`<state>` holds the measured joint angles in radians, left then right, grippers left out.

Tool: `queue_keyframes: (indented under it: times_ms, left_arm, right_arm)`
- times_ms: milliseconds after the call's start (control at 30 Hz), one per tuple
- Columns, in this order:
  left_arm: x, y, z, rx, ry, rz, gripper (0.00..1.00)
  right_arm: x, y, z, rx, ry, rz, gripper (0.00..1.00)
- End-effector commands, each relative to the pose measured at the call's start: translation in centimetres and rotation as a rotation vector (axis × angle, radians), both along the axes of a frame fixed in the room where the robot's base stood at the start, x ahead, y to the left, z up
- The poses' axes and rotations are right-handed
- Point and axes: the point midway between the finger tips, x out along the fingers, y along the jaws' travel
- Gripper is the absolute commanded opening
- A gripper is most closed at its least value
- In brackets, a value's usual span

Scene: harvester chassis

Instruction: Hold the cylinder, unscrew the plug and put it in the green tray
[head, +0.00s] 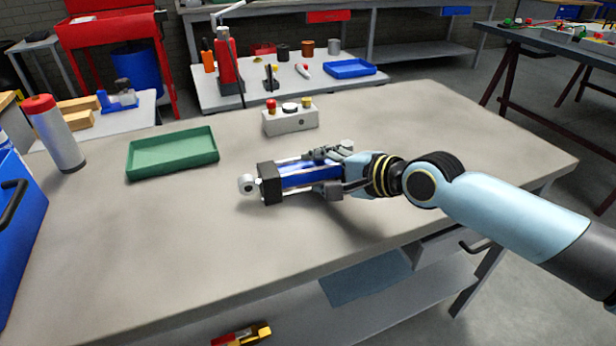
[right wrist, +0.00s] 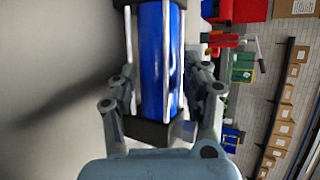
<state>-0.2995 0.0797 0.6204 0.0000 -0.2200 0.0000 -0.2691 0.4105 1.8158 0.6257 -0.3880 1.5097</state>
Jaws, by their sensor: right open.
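The cylinder (head: 300,179) has a blue body, black end caps and silver tie rods. It lies on the workbench, its rod eye pointing left; it also shows in the right wrist view (right wrist: 160,60). My right gripper (head: 326,174) reaches in from the right with its fingers on either side of the blue body, open. The right wrist view shows its fingers (right wrist: 162,92) straddling the cylinder. The plug cannot be made out for certain. The green tray (head: 172,155) lies empty on the bench, left of and behind the cylinder. My left gripper is not in view.
A grey box with red, black and yellow knobs (head: 291,122) stands behind the cylinder. A white bottle with a red cap (head: 56,135) and a blue bin (head: 18,225) are at the left. The bench in front of the cylinder is clear.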

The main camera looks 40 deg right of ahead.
Motion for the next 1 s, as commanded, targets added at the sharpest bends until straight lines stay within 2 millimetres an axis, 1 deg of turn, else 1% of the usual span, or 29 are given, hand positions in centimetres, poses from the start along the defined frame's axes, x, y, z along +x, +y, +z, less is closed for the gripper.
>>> queue_keyframes:
  times_ms: [33,133,400,767,800,900,933,1000]
  left_arm:
    - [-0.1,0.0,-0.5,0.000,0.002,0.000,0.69]
    - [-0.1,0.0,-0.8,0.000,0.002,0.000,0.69]
    - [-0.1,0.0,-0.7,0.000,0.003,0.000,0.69]
    - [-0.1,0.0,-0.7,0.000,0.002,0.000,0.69]
    - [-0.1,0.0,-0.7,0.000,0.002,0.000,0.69]
    - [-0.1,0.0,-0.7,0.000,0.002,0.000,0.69]
    - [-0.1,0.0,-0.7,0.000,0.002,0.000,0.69]
    - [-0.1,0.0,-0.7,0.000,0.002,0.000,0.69]
  right_arm:
    - [0.8,0.1,-0.5,0.001,-0.003,-0.002,0.49]
    - [1.7,0.3,-0.9,0.001,-0.002,-0.001,0.49]
    - [1.9,0.4,-0.9,-0.001,0.000,0.000,0.49]
    - [1.9,0.3,-0.8,-0.002,-0.002,0.000,0.01]
    - [1.9,0.3,-0.8,-0.002,-0.003,0.001,0.00]
    - [2.0,0.4,-0.7,-0.002,-0.004,0.001,0.00]
    - [2.2,0.4,-0.3,-0.002,-0.016,0.001,0.00]
    - [2.2,0.4,-0.3,-0.001,-0.016,0.001,0.00]
